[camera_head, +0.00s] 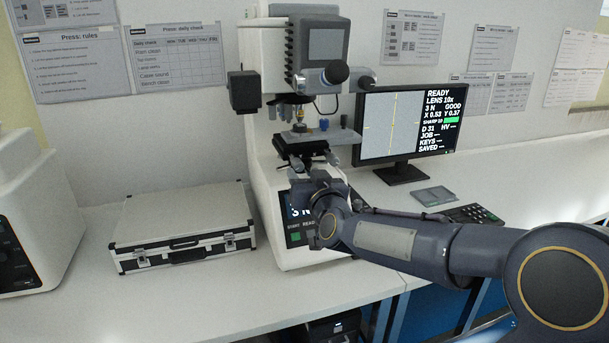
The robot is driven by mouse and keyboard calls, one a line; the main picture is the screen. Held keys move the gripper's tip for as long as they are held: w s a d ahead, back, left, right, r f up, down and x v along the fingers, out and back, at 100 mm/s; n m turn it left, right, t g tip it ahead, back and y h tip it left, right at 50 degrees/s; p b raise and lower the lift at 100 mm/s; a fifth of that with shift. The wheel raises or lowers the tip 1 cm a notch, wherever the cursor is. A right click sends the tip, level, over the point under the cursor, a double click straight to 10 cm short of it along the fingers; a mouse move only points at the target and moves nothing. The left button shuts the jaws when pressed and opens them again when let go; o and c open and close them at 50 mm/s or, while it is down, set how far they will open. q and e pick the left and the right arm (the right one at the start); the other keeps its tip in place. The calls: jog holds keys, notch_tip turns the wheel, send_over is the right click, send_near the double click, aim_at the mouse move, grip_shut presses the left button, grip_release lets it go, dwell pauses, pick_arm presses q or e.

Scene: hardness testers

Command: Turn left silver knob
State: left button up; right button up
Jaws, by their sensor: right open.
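The white hardness tester (262,165) stands at the middle of the bench, with its dark specimen stage (300,146) under the objective. My right arm comes in from the right, and my right gripper (307,163) is just below and in front of the stage. Its fingers are spread apart and look empty. Small silver parts show around the stage front, but the gripper covers much of this area. I cannot clearly tell the left silver knob from the fingertips, or whether they touch. My left gripper is out of view.
A monitor (410,125) reads READY, LENS 10x, 3 N. A keypad (472,214) and a grey pad (434,196) lie before it. A silver case (183,220) lies left of the tester. Another white machine (30,210) stands far left. The front left bench is clear.

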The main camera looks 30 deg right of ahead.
jog(key=s+a+f+n+g+y+p, duration=0.1)
jog(key=s+a+f+g, duration=0.3)
jog(key=s, duration=0.6)
jog(key=s+a+f+n+g+y+p, duration=0.1)
jog(key=s+a+f+g+y+p, duration=0.2)
jog(key=s+a, duration=0.3)
jog(key=s+a+f+g+y+p, duration=0.2)
jog(key=s+a+f+g, duration=0.3)
jog(key=s, duration=1)
jog(key=shift+a+n+y, duration=0.15)
jog(key=shift+n+y, duration=0.25)
jog(key=shift+y, duration=0.5)
jog(key=shift+s, duration=0.1)
